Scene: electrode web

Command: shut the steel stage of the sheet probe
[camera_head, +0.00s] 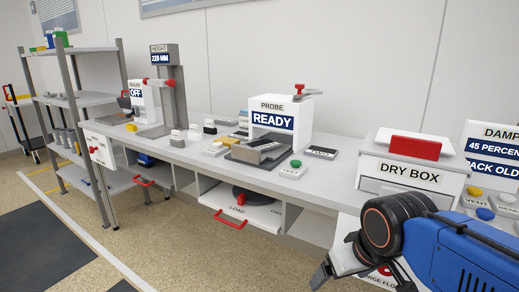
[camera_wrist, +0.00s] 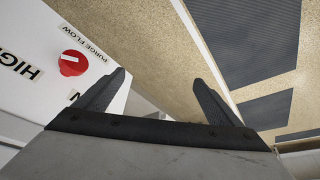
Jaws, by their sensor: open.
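The sheet probe (camera_head: 282,117) is a white unit on the bench, labelled PROBE, with a dark screen reading READY and a red handle on top. Its steel stage (camera_head: 252,153) sticks out at the front, low on the bench, with dark and light strips on it. My gripper (camera_head: 362,279) is at the lower right of the head view, in front of the bench and well apart from the stage. In the wrist view my gripper (camera_wrist: 158,84) has its two dark fingers spread, with nothing between them. The probe is not in the wrist view.
A green-topped TEST button (camera_head: 294,168) stands right of the stage. The white dry box (camera_head: 408,175) with a red handle is nearer my arm. A LOAD drawer with a red handle (camera_head: 230,220) is below the bench. In the wrist view a red PURGE FLOW knob (camera_wrist: 72,63) is close left.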

